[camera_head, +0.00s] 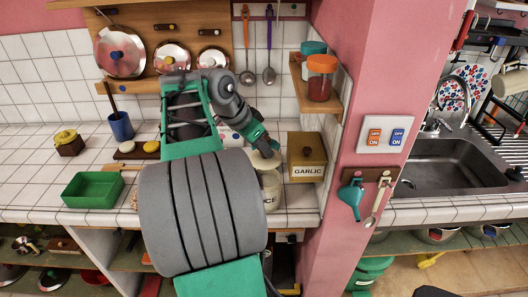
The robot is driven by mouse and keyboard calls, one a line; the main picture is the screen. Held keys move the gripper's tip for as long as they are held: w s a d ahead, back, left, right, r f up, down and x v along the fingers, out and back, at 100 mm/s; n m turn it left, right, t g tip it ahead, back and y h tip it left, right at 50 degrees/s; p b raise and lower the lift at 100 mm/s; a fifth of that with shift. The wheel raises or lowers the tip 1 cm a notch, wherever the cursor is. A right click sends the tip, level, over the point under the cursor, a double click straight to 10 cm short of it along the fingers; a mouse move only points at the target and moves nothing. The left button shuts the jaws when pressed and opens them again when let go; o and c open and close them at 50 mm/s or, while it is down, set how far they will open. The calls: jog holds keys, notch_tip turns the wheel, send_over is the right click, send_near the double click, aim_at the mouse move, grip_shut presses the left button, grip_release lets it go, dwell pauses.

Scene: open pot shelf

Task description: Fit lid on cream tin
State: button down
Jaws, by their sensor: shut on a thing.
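My gripper (268,147) is at the right end of my arm, over the tiled counter. It is shut on a pale cream lid (266,161), which shows just below the jaws. A cream tin (271,189), with the letters "CE" visible, stands on the counter directly below the lid. My arm hides its left side. The lid appears at or just above the tin's top; I cannot tell whether they touch or whether the lid is level.
A brown garlic box (307,170) stands close to the right of the tin. A pink wall (350,110) and a shelf with jars (321,84) are farther right.

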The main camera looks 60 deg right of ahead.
aim_at(261, 160)
jog(key=shift+s+d+f, duration=0.1)
jog(key=shift+s, duration=0.25)
jog(key=shift+f, duration=0.15)
notch_tip(261, 160, down, 6)
jog(key=b, duration=0.5)
jog(key=shift+b, duration=0.35)
jog(key=shift+f, duration=0.35)
jog(key=c, duration=1)
grip_release()
jog(key=shift+w+r, duration=0.1)
jog(key=shift+r, duration=0.05)
jog(key=p+v, duration=0.1)
jog(key=v, duration=0.6)
jog(key=shift+w+r, duration=0.1)
jog(key=shift+r, duration=0.15)
